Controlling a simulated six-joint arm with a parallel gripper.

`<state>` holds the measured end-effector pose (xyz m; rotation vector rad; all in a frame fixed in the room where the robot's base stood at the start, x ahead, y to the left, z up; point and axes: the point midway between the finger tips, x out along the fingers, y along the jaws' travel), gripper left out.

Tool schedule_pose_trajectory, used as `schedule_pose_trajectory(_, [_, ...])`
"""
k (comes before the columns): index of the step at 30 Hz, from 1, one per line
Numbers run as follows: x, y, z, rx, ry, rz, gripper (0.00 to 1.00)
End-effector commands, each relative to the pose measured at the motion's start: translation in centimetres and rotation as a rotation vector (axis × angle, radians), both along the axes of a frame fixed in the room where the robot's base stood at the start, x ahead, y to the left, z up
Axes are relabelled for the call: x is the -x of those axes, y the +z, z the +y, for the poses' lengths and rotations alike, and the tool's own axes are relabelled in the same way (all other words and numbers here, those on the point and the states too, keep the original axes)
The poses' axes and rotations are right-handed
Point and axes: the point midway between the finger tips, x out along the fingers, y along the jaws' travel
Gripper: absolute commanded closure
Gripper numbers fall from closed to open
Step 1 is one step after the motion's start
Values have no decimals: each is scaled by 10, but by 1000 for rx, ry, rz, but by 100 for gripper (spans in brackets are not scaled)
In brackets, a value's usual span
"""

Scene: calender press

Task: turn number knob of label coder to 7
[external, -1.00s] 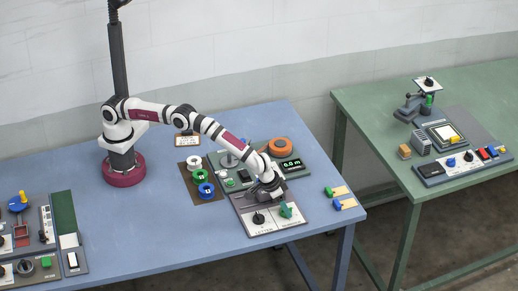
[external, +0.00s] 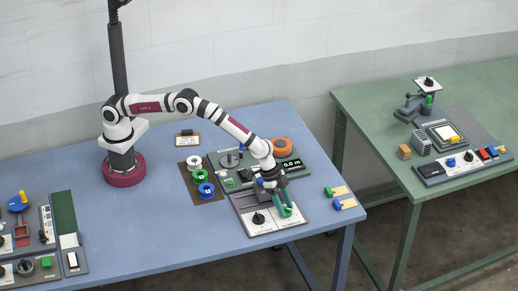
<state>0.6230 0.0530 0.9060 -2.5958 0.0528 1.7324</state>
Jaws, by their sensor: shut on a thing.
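The label coder (external: 243,203) is a light panel with a dark housing near the right front of the blue table. Its black letter knob (external: 258,218) is on the left, and its green number knob (external: 288,211) is on the right. My gripper (external: 285,209) points down over the number knob and is shut on it. The fingers partly cover the knob, and the number it points to is too small to read.
Behind the coder is a green-grey unit with a display reading 0.0 m (external: 291,164) and an orange roll (external: 281,147). Green, white and blue spools (external: 206,190) stand to the left. Yellow and blue tagged pieces (external: 342,203) lie to the right.

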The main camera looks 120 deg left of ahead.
Motion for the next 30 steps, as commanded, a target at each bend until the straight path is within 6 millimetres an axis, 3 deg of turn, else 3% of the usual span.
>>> schedule_pose_trajectory(15, [-1,-1,4,-2,-440,0,100])
schedule_pose_trajectory(30, [-1,-1,4,-1,-629,2,100])
